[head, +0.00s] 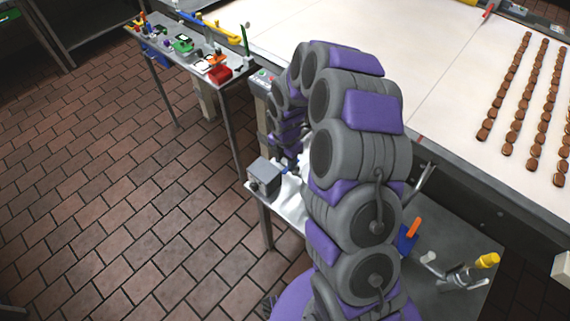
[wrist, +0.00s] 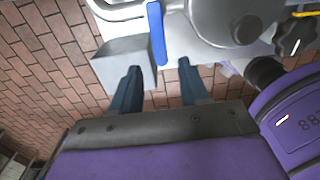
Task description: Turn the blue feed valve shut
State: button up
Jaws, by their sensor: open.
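The blue valve handle (wrist: 156,33) is a flat, straight bar in the upper middle of the wrist view, beside pale metal pipework. My gripper (wrist: 159,65) is open, its two dark fingers apart. The handle's lower end appears between the fingertips in the picture; I cannot tell whether either finger touches it. Nothing is held. In the head view, my arm hides the gripper and most of the valve; a small blue patch (head: 286,169) shows beside the arm.
A grey box (wrist: 122,62) sits close to the left finger; it also shows in the head view (head: 264,176). A round metal housing (wrist: 238,18) and dark knob (wrist: 296,38) lie right. The conveyor (head: 450,60) carries rows of brown cookies. A cluttered side table (head: 190,50) stands back left; tiled floor is clear.

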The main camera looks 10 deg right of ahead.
aim_at(286, 169)
notch_tip(286, 169, up, 14)
jog(key=p, duration=0.1)
jog(key=shift+d+f, duration=0.15)
jog(key=shift+d, duration=0.05)
dwell(0.4)
